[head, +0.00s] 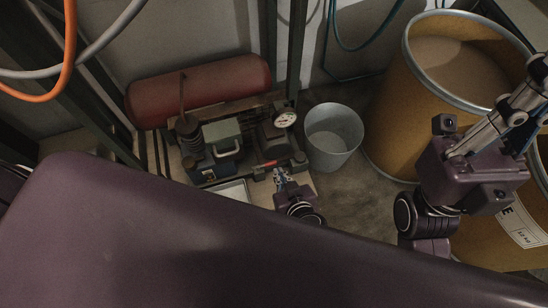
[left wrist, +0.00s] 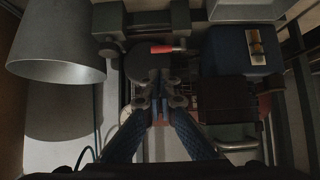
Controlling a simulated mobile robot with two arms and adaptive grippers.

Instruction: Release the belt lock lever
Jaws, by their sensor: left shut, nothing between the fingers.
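The lock lever is a short bar with a red grip on the dark machine; it shows in the head view (head: 268,163) and near the top middle of the left wrist view (left wrist: 167,49). My left gripper (head: 281,179) is at the machine's front, just below the lever in the head view. In the left wrist view its blue fingers (left wrist: 158,97) meet at the tips, shut and empty, with the red grip showing beyond them. I cannot tell the exact distance. My right gripper (head: 515,110) is large at the right edge, with its fingertips cut off.
A grey bucket (head: 332,136) stands right of the machine, and also shows in the left wrist view (left wrist: 58,45). A pressure gauge (head: 285,119) is above the lever. A red tank (head: 200,90) lies behind. Large brown drums (head: 390,125) stand at the right.

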